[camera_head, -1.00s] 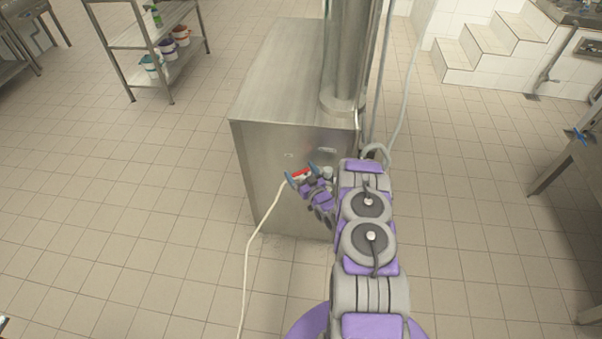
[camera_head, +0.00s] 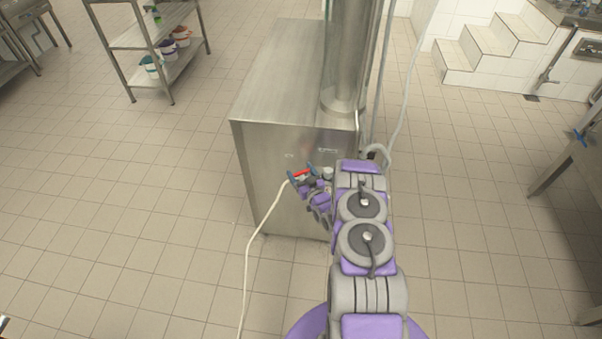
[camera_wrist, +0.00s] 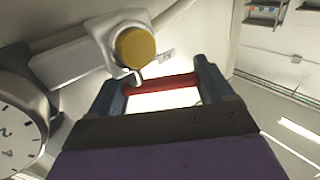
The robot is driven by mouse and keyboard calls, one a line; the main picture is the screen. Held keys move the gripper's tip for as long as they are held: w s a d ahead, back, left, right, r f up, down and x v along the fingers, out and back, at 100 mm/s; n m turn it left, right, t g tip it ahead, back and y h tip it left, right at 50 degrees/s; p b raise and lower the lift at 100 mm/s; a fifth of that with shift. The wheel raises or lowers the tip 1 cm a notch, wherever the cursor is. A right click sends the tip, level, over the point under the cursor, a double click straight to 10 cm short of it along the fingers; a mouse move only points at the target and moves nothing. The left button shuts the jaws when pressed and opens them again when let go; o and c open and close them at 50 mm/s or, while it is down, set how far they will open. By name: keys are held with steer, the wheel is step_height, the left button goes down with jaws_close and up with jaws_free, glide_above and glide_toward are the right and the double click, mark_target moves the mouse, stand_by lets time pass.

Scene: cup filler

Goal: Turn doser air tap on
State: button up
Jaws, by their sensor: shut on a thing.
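The air tap has a red handle (camera_head: 302,173) at the front of the steel doser cabinet (camera_head: 280,75). My gripper (camera_head: 301,174) is at this handle, with its blue fingertips on either side of it. In the wrist view the red handle (camera_wrist: 165,87) lies across between the two fingers of my gripper (camera_wrist: 160,88), which are shut on it. A yellow round cap (camera_wrist: 135,48) on the tap's body sits just beyond the handle. My forearm hides part of the cabinet front in the head view.
A pale hose (camera_head: 247,262) runs from the tap down to the floor. A round dial (camera_wrist: 18,125) is close at left in the wrist view. A shelf rack (camera_head: 165,75) with buckets stands at the back left. Open tiled floor lies at left.

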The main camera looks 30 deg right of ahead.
steer(key=h, duration=0.1)
steer(key=m+h, duration=0.1)
steer(key=shift+w+a+m+h, duration=0.15)
steer(key=shift+w+m+h, duration=0.05)
steer(key=shift+m+h, duration=0.1)
steer(key=shift+w+f+m+g+h+b, duration=0.15)
steer(key=shift+m+g+h+b, duration=0.2)
steer(key=shift+m+h, duration=0.55)
steer(key=m+h+b, duration=0.1)
steer(key=m+g+h+b, duration=0.1)
steer(key=h, duration=0.1)
steer(key=m+g+h+b, duration=0.1)
steer(key=h+b, duration=0.1)
steer(key=shift+w+d, duration=0.2)
steer(key=shift+w, duration=0.05)
steer(key=shift+h, duration=0.3)
steer(key=shift+d+m+g+h+b, duration=0.15)
steer(key=shift+m+g+h+b, duration=0.1)
steer(key=shift+m+h+b, duration=0.15)
steer(key=o, duration=0.9)
steer(key=shift+o, duration=0.2)
